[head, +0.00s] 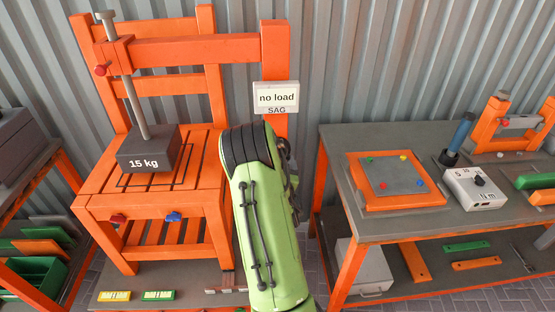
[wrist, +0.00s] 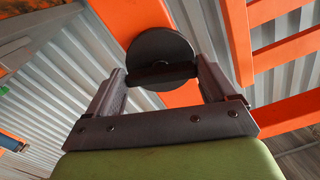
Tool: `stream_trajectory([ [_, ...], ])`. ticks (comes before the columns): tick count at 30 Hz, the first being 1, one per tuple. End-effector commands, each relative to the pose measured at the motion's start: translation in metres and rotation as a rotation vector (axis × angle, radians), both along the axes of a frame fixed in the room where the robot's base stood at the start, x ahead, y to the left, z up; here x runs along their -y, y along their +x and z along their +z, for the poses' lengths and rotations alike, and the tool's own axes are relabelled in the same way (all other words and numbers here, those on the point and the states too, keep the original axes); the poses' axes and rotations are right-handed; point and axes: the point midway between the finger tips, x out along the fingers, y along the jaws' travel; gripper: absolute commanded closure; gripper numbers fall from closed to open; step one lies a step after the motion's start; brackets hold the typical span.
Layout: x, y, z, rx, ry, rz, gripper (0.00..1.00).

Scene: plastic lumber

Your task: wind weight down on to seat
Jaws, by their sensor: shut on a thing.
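The dark grey weight (head: 148,154), marked 15 kg, is on the lower end of a grey rod (head: 130,92) over the slatted orange seat (head: 195,170) of a chair. I cannot tell whether it touches the seat or hangs just above it. A square outline shows on the slats beneath it. A sign (head: 276,97) on the orange post reads "no load" and "SAG". In the wrist view my gripper (wrist: 162,76) is shut on a dark round handwheel (wrist: 162,50) by an orange beam. My arm hides the gripper and handwheel in the head view.
A red knob (head: 102,69) sits by the rod's clamp on the orange crossbeam (head: 195,49). Red and blue knobs (head: 174,217) are on the seat's front rail. A grey workbench (head: 345,140) with a panel, meter and tools stands at right. Another bench is at left.

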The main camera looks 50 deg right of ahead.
Motion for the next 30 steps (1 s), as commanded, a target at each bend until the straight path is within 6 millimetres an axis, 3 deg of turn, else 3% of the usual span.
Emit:
stream_trajectory([
  [30, -0.0021, 0.0024, 0.0035, 0.725, 0.638, 0.000, 0.45],
])
